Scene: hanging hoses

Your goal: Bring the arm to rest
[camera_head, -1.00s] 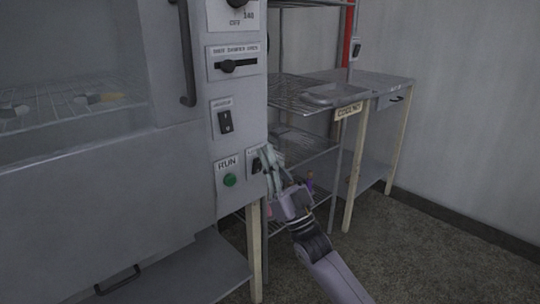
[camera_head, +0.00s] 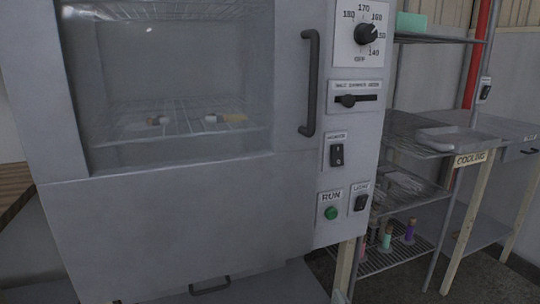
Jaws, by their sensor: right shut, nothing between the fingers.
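Only a small tip of my right gripper (camera_head: 341,297) shows at the bottom edge of the head view, below the oven's right corner. It is shut and empty, apart from the panel switches. The rest of that arm is out of the picture. My left gripper is not in view. The grey oven (camera_head: 150,225) fills the left and middle, its door closed, with a dark vertical handle (camera_head: 311,85). Its panel carries a dial (camera_head: 367,34), a slider (camera_head: 347,100), a black rocker switch (camera_head: 337,155), a green RUN button (camera_head: 331,213) and another black switch (camera_head: 361,203).
Behind the oven window, small pieces lie on a wire rack (camera_head: 130,130). To the right stands a wire shelf unit (camera_head: 400,255) with several coloured bottles low down. A table with a COOLING sign (camera_head: 470,159) holds a shallow tray (camera_head: 455,138). A wooden surface (camera_head: 14,185) shows far left.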

